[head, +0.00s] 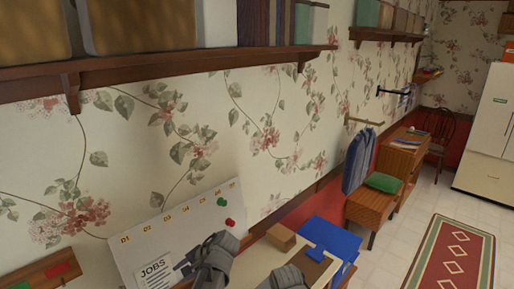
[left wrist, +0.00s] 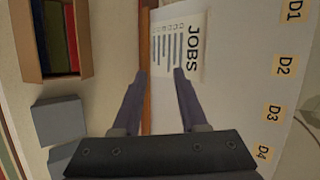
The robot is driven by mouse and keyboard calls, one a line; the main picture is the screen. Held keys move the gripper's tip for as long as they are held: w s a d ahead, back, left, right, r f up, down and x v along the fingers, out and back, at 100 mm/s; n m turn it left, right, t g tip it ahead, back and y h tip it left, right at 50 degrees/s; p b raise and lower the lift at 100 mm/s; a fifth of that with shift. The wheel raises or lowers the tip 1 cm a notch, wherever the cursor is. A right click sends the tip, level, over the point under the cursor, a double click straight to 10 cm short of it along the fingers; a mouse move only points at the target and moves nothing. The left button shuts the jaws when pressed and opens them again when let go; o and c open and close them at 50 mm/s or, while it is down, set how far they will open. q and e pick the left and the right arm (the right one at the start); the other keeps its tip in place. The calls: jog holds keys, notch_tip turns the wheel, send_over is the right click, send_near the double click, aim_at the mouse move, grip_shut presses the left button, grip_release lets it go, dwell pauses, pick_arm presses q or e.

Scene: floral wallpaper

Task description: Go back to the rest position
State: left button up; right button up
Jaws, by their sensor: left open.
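My left gripper (head: 184,266) is low in the head view, in front of a white board (head: 205,215). Its two fingers show apart in the left wrist view (left wrist: 158,76), open with nothing between them. The fingertips lie over the lower edge of a JOBS sheet (head: 154,270) in the head view; the sheet also shows in the left wrist view (left wrist: 180,45). A grey part of my right arm shows at the bottom of the head view, but its fingertips cannot be made out.
The board has labels D1 to D4 and red and green magnets (head: 229,222). A brown box (head: 281,236) and a blue bin (head: 330,238) stand right of it. A wall shelf (head: 170,70) runs above. Open floor with a red rug (head: 455,262) lies at right.

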pick_arm(q)
jog(key=s+d+f+n+g+h+b, duration=0.1)
jog(key=s+d+f+h+b, duration=0.2)
jog(key=s+d+f, duration=0.4)
jog(key=s+d+f+g+h+b, duration=0.1)
jog(key=s+d+f+h+b, duration=0.3)
jog(key=d+f, duration=0.6)
jog(key=s+d+b, duration=0.2)
jog(key=d, duration=0.1)
jog(key=shift+s+d+n, duration=0.2)
jog(key=shift+s+n, duration=0.2)
pick_arm(e)
notch_tip(320, 180, down, 12)
jog(key=shift+r, duration=0.25)
